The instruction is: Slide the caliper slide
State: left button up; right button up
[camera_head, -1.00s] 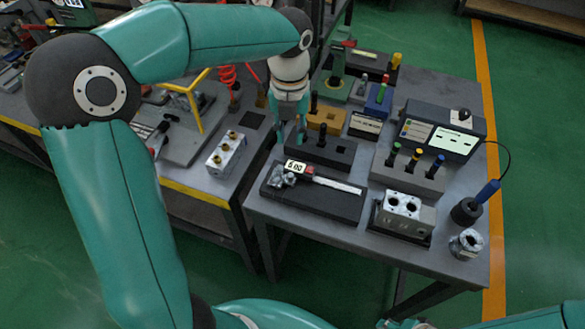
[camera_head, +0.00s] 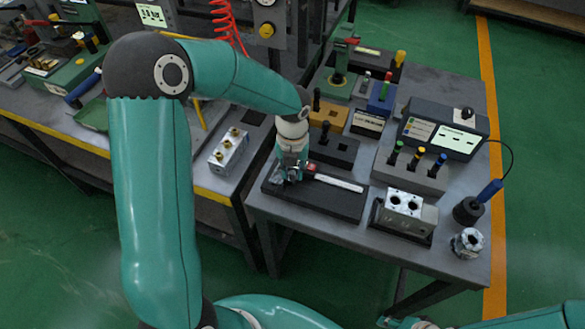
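The caliper (camera_head: 338,183) lies on a dark block (camera_head: 335,203) near the front left of the right-hand table. Its pale beam runs to the right, with a small red part near the slide. My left gripper (camera_head: 292,178) points down over the caliper's left end, where the slide and jaws are. The gripper hides most of the slide and the display. Whether its fingers are apart or closed on the slide is too small and covered to tell.
A metal block with two bores (camera_head: 405,213) stands right of the caliper. A dark fixture (camera_head: 335,153) is just behind it. A gauge rack (camera_head: 410,170), a display box (camera_head: 445,130) and a round metal part (camera_head: 467,242) are farther right. A valve block (camera_head: 229,150) is on the left bench.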

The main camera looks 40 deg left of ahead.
pick_arm(q)
grip_shut()
jog(key=d, duration=0.2)
jog(key=w+d, duration=0.1)
jog(key=d, duration=0.1)
jog(key=shift+d, duration=0.1)
dwell(0.3)
grip_release()
